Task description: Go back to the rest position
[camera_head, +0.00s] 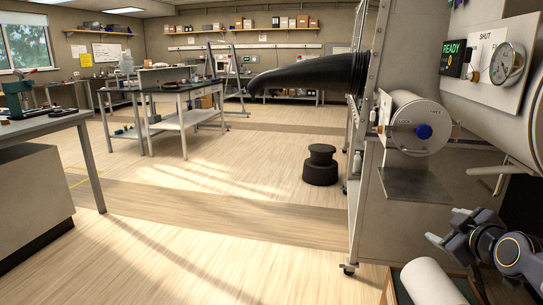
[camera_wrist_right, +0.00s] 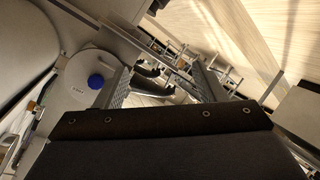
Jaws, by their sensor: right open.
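My right gripper (camera_head: 444,228) is at the lower right of the head view, in front of and below the glove box. In the right wrist view its two fingers (camera_wrist_right: 160,88) stand apart with nothing held between them. The glove box (camera_head: 405,240) fills the right side of the head view. Its round white chamber door (camera_head: 408,142) has a blue knob (camera_head: 424,131), which also shows in the right wrist view (camera_wrist_right: 96,81). The right gripper is apart from the door. My left gripper is not in view.
A long black glove (camera_head: 305,75) sticks out leftward from the glove box. A metal shelf (camera_head: 420,184) juts out below the chamber door. A white cylinder (camera_head: 432,282) lies near the right gripper. A black step stool (camera_head: 321,166) stands on the open floor. Benches stand left.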

